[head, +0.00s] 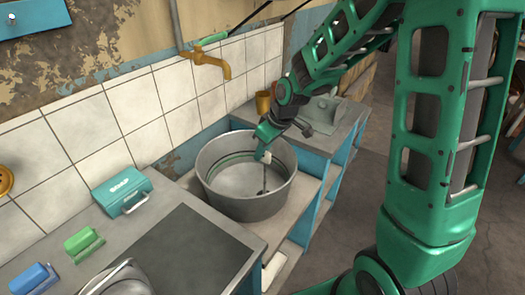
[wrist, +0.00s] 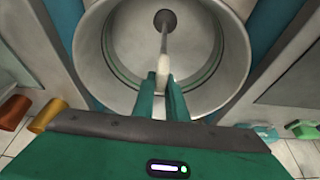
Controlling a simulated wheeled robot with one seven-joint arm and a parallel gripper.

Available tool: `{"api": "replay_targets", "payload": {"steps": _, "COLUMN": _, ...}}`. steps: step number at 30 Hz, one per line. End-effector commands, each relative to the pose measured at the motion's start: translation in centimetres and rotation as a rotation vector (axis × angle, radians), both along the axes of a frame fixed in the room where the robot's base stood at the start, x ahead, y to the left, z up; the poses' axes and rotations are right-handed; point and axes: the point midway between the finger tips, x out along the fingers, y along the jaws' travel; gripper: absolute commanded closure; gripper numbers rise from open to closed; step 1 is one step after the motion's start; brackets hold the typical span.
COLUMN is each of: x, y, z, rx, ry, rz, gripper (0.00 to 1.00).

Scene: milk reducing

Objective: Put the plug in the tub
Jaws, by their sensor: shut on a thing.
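The tub (head: 245,207) is a round grey metal basin set between the counters; its inside fills the upper part of the wrist view (wrist: 215,88). The plug has a white handle (wrist: 163,70), a thin dark rod and a dark round end (wrist: 163,18). My gripper (wrist: 161,82) is shut on the white handle, with a green finger on each side. In the head view, my gripper (head: 264,152) is over the tub, and the plug's rod (head: 264,178) points down inside it. The dark end appears at or near the tub floor; I cannot tell whether it is seated in a drain.
A brass tap (head: 208,62) sticks out from the tiled wall behind the tub. A brass cup (head: 263,103) stands on the counter at the back right. A teal soap box (head: 124,192) and a green brush (head: 84,243) lie on the left counter.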

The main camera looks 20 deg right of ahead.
Motion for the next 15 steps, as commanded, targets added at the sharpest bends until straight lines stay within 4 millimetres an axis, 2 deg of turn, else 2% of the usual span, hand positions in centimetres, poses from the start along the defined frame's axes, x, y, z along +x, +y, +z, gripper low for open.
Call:
{"api": "replay_targets", "payload": {"steps": 8, "x": 0.01, "y": 0.01, "z": -0.01, "rx": 0.000, "ry": 0.000, "rz": 0.000, "gripper": 1.00}}
{"api": "replay_targets", "payload": {"steps": 9, "x": 0.01, "y": 0.01, "z": -0.01, "rx": 0.000, "ry": 0.000, "rz": 0.000, "gripper": 0.85}}
{"api": "replay_targets", "payload": {"steps": 12, "x": 0.01, "y": 0.01, "z": 0.00, "rx": 0.000, "ry": 0.000, "rz": 0.000, "gripper": 0.66}}
{"api": "replay_targets", "payload": {"steps": 15, "x": 0.01, "y": 0.01, "z": -0.01, "rx": 0.000, "ry": 0.000, "rz": 0.000, "gripper": 0.66}}
